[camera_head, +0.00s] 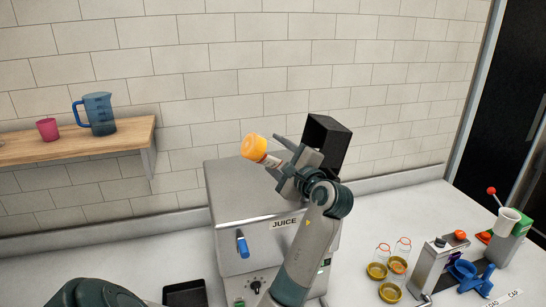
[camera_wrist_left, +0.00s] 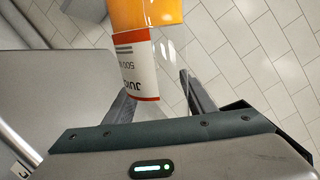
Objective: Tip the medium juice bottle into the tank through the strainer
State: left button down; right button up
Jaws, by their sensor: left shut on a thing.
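My left gripper (camera_head: 284,162) is shut on a juice bottle (camera_head: 254,147), above the metal juicer tank (camera_head: 262,236) marked JUICE. The bottle is tilted, with its orange end pointing left and slightly up in the head view. In the left wrist view the bottle (camera_wrist_left: 140,62) has a white and red label reading 500, upside down. Orange juice shows at its far end and a clear part beside the label. A black open box (camera_head: 326,142) stands behind the gripper at the tank's back right; I cannot tell whether it is the strainer. My right gripper is not in view.
A wooden shelf (camera_head: 80,146) at left holds a blue jug (camera_head: 97,113) and a pink cup (camera_head: 47,129). Several small glass jars (camera_head: 402,250) and a capping machine (camera_head: 440,262) stand at right. A black tray (camera_head: 185,294) lies at the front left.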

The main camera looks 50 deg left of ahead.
pick_arm(q)
jog(key=shift+w+r+m, duration=0.1)
jog(key=shift+r+m, duration=0.15)
jog(key=shift+m, duration=0.15)
dwell(0.4)
dwell(0.9)
jog(key=shift+s+f+n, duration=0.45)
jog(key=shift+f+n, duration=0.25)
jog(key=shift+n, duration=0.45)
jog(key=shift+s+f+n, duration=0.45)
jog(key=shift+f+n, duration=0.25)
jog(key=shift+n, duration=0.45)
jog(key=shift+f, duration=0.1)
